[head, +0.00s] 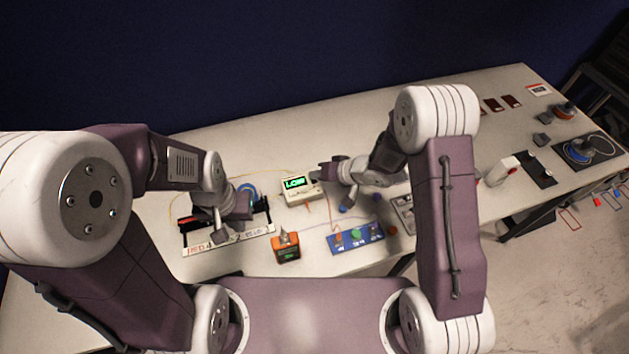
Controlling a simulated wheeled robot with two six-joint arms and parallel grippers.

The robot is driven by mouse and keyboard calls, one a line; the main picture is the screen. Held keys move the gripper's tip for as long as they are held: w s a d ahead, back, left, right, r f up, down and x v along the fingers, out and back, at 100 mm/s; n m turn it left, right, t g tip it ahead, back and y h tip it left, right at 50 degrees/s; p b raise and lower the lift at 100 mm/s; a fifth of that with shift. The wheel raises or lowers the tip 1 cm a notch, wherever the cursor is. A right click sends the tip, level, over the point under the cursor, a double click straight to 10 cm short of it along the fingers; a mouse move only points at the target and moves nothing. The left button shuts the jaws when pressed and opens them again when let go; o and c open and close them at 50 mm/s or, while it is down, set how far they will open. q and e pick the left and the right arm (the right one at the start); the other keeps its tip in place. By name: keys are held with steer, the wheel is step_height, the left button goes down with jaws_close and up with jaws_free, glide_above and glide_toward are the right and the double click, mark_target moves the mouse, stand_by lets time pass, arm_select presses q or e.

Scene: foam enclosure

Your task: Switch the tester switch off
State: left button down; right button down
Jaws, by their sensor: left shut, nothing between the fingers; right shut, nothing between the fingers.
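A cream box with a lit green display (298,188) stands mid-table; the display seems to read LOW. An orange box (286,248) with a small dark screen and a grey part on top stands nearer to me. I cannot tell which box is the tester, and no switch position is readable. My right gripper (316,173) is shut and empty, its tips close to the cream box's upper right corner; contact is unclear. My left gripper (222,234) is shut and empty over a white labelled rack (246,239) at the left, partly hiding it.
A blue panel (343,246) with coloured knobs lies right of the orange box. A grey unit (402,207) is partly hidden by my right arm. Thin wires cross the table.

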steer(key=shift+f, duration=0.1)
stand_by(0.6)
steer(key=shift+f, duration=0.3)
steer(key=shift+f, duration=0.25)
stand_by(0.3)
steer(key=shift+r, duration=0.15)
steer(key=shift+r+p, duration=0.55)
steer(key=shift+p, duration=0.2)
step_height(320, 180, up, 5)
steer(key=p, duration=0.5)
steer(key=shift+f, duration=0.1)
stand_by(0.4)
